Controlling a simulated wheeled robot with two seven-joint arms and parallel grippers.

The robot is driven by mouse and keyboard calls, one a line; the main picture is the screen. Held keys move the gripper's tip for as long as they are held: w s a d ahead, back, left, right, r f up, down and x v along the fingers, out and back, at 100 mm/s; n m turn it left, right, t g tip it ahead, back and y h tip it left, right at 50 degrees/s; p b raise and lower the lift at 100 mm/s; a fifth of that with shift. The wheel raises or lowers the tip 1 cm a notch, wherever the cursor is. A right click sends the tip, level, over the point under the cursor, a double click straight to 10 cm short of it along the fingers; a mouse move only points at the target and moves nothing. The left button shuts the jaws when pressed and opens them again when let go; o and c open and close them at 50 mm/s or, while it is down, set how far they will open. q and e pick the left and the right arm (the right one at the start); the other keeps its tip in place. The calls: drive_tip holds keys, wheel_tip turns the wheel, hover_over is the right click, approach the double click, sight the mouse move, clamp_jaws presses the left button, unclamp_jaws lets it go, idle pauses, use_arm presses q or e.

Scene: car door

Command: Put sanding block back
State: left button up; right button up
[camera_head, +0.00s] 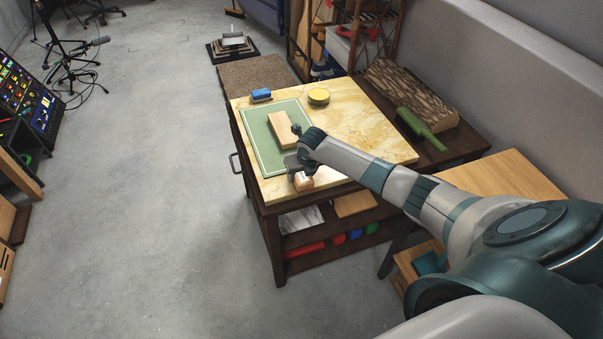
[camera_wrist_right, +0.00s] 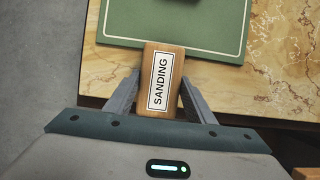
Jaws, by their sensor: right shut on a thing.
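My right gripper (camera_head: 298,168) reaches over the front part of the marble-topped table. It is shut on a small wooden block with a white label reading SANDING (camera_wrist_right: 161,82). In the right wrist view the block lies between the two fingers (camera_wrist_right: 160,97), its far end overlapping the edge of the green mat (camera_wrist_right: 160,42). The same block (camera_head: 304,182) shows below the gripper in the head view. I cannot tell whether it touches the tabletop. My left gripper is not in view.
A wooden plank (camera_head: 283,131) lies on the green mat (camera_head: 262,151). A blue block (camera_head: 261,95) and a round yellow-topped tin (camera_head: 319,96) stand at the back of the table (camera_head: 385,140).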

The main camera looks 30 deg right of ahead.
drive_tip(key=shift+f, duration=0.15)
drive_tip(key=o, duration=1.1)
drive_tip(key=shift+r, duration=0.35)
drive_tip(key=shift+s+r, duration=0.1)
drive_tip(key=shift+r, duration=0.1)
drive_tip(key=b+v, duration=0.1)
drive_tip(key=v, duration=1)
drive_tip(key=shift+r, duration=0.25)
drive_tip(key=shift+s, duration=0.1)
